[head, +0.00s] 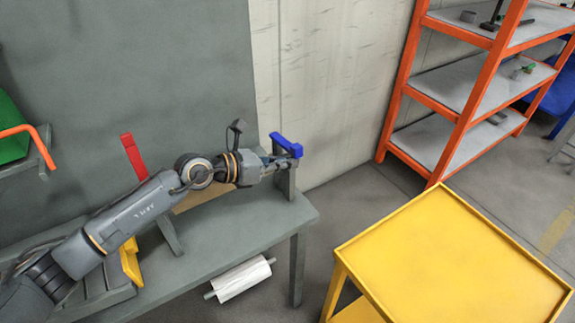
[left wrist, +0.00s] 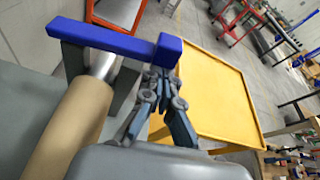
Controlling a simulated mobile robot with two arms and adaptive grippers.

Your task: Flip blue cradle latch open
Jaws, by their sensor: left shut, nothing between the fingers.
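The blue cradle latch (head: 287,146) is a bar with a block at one end, on a grey cradle post at the bench's right end. In the left wrist view the blue latch (left wrist: 105,39) lies across the top of the cradle, over the silver shaft (left wrist: 102,64) of a brown roll (left wrist: 72,128). My left gripper (left wrist: 165,72) is shut and empty, with its fingertips right at the latch's end block. In the head view my left gripper (head: 282,163) is just below the latch; I cannot tell whether they touch. My right gripper is not in view.
A red latch (head: 133,157) stands up and a yellow latch (head: 130,262) shows farther left on the grey bench (head: 215,245). A white roll (head: 241,279) hangs below. A yellow cart (head: 455,265) and an orange shelf (head: 470,85) stand right, with free floor between.

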